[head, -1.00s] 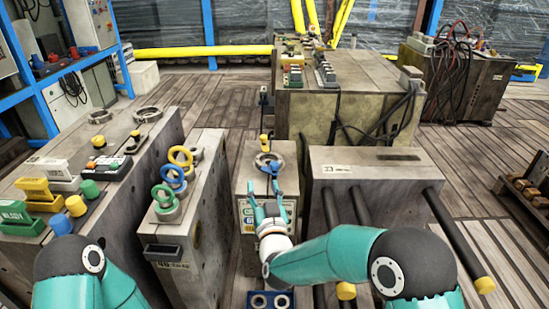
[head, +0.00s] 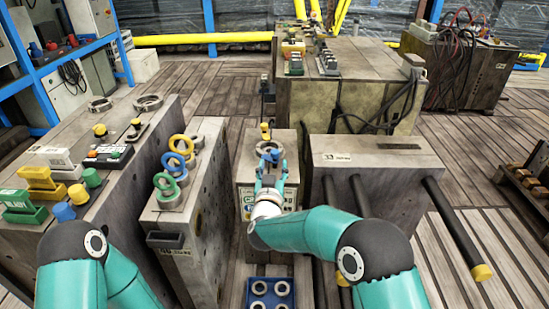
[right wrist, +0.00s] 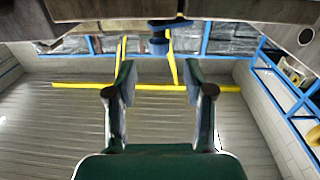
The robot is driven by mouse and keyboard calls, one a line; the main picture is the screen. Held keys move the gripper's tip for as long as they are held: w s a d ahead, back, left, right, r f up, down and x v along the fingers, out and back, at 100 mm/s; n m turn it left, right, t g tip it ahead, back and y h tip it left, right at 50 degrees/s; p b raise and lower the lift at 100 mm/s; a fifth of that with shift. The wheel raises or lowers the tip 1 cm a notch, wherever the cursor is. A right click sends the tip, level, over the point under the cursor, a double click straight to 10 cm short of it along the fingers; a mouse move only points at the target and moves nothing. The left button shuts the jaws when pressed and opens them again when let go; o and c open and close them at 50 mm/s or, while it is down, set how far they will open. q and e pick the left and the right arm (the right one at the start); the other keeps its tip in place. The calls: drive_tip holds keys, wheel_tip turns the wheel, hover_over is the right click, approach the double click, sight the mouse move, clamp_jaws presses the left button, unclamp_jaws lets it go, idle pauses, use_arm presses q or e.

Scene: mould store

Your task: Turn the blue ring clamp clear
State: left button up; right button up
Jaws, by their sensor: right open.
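The blue clamp piece (head: 270,155) sits at the grey ring (head: 268,146) on top of the narrow middle block (head: 246,158). My right gripper (head: 271,166) is open at the near side of it, with the blue piece ahead between the fingertips. In the right wrist view, which looks upside down, a blue piece (right wrist: 160,46) shows beyond and between the two open fingers (right wrist: 157,82). I cannot tell whether a finger touches it. My left gripper is out of view; only my left arm shows.
A left block (head: 205,150) carries upright yellow (head: 178,141), blue (head: 171,162) and green rings (head: 166,178). A wide block (head: 380,165) with dark rods stands close on the right. A blue tray (head: 270,305) with grey rings is below.

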sight(275, 155)
drive_tip(key=shift+w+d+b, duration=0.15)
drive_tip(key=shift+w+b, duration=0.2)
drive_tip(key=shift+w, duration=2.6)
drive_tip(key=shift+c, duration=0.2)
clamp_jaws()
